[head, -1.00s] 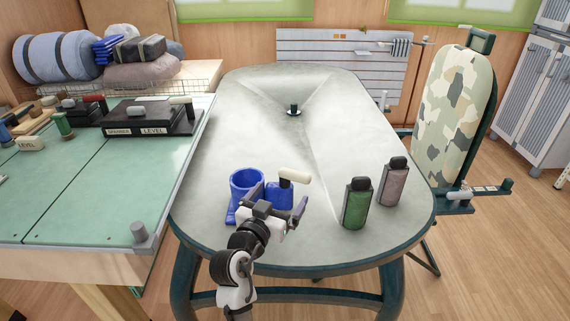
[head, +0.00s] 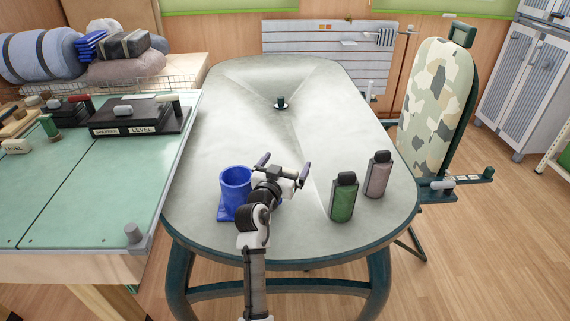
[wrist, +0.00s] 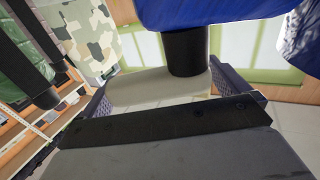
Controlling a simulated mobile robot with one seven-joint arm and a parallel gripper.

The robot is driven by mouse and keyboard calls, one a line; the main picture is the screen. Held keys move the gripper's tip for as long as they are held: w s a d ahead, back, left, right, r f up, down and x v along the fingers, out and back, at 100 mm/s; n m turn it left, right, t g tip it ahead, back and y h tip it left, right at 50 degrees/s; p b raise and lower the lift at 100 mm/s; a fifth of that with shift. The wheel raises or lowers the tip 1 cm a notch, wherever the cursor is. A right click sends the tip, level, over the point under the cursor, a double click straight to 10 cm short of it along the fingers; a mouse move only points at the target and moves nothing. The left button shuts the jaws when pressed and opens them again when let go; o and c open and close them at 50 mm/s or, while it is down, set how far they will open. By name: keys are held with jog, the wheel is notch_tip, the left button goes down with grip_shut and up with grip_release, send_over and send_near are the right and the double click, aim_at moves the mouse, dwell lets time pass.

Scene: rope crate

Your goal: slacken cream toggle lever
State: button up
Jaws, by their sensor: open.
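The cream toggle lever (wrist: 150,90) shows in the wrist view as a pale handle joined to a black collar (wrist: 187,52) on a blue body (wrist: 185,12). My gripper (head: 283,168) is open, with its fingers spread on either side of the handle in the wrist view; I cannot tell whether they touch it. In the head view my gripper and wrist hide most of the lever and its blue body. A blue cup (head: 236,188) stands just left of my gripper on the grey table (head: 240,110).
A green bottle (head: 342,198) and a mauve bottle (head: 378,175) stand right of my gripper. A black fitting (head: 281,102) is in the table's middle. Black boxes (head: 140,116) with levers stand on the green bench (head: 90,190). The table's far half is mostly clear.

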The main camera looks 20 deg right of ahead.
jog(key=shift+c, duration=0.3)
jog(key=c, duration=1.2)
